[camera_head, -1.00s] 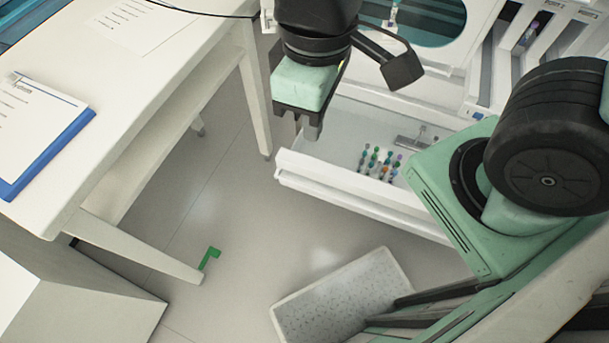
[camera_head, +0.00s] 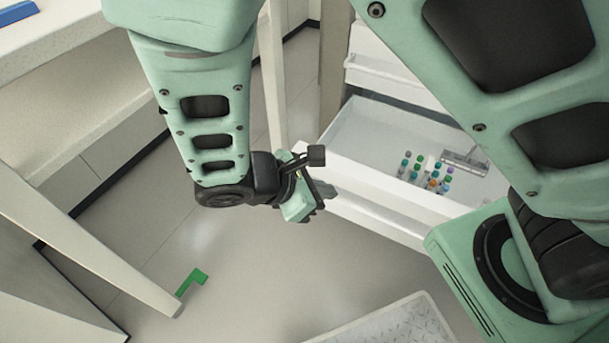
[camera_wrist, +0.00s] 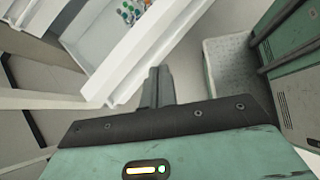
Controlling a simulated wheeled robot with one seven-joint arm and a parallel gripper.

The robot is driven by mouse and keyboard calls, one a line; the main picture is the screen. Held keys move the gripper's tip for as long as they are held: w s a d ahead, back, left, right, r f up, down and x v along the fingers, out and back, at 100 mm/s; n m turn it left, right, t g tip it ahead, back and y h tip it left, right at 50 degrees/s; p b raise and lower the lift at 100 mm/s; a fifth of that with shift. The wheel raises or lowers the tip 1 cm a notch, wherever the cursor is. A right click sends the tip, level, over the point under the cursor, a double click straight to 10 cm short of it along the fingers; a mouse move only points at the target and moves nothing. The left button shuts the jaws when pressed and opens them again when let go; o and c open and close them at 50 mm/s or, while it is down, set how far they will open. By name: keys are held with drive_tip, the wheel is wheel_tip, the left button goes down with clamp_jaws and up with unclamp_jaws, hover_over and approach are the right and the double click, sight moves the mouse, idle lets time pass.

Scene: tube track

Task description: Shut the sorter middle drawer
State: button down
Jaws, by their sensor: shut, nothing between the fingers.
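The sorter middle drawer (camera_head: 375,139) is pulled out, a white open tray with several coloured-cap tubes (camera_head: 428,172) and a small metal rack inside. Its white front panel (camera_head: 375,192) faces the lower left. In the wrist view the drawer front (camera_wrist: 140,50) slants across the upper middle, with tubes behind it. My gripper (camera_head: 318,200) is shut and empty, outside the drawer, near the left end of its front. In the wrist view the closed fingertips (camera_wrist: 157,78) are close to the front panel; I cannot tell whether they touch it.
A white table (camera_head: 80,90) stands at the left, its legs reaching the floor. A green L-shaped mark (camera_head: 192,281) is on the floor. The floor before the drawer is clear.

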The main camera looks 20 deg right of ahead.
drive_tip(key=w+a+f+n+t+h+b, duration=0.1)
drive_tip(key=w+f+n+t+h+b, duration=0.3)
drive_tip(key=f+b, duration=0.75)
drive_tip(key=n+t+b, duration=0.4)
drive_tip(key=t+b, duration=0.3)
drive_tip(key=b, duration=0.7)
approach(312, 171)
drive_tip(key=w+d+r, duration=0.2)
drive_tip(key=d+r, duration=0.2)
drive_tip(key=d, duration=0.1)
drive_tip(key=shift+b+x, duration=0.45)
drive_tip(key=shift+x, duration=0.4)
drive_tip(key=shift+w+a+r, duration=0.1)
drive_tip(key=shift+w, duration=0.05)
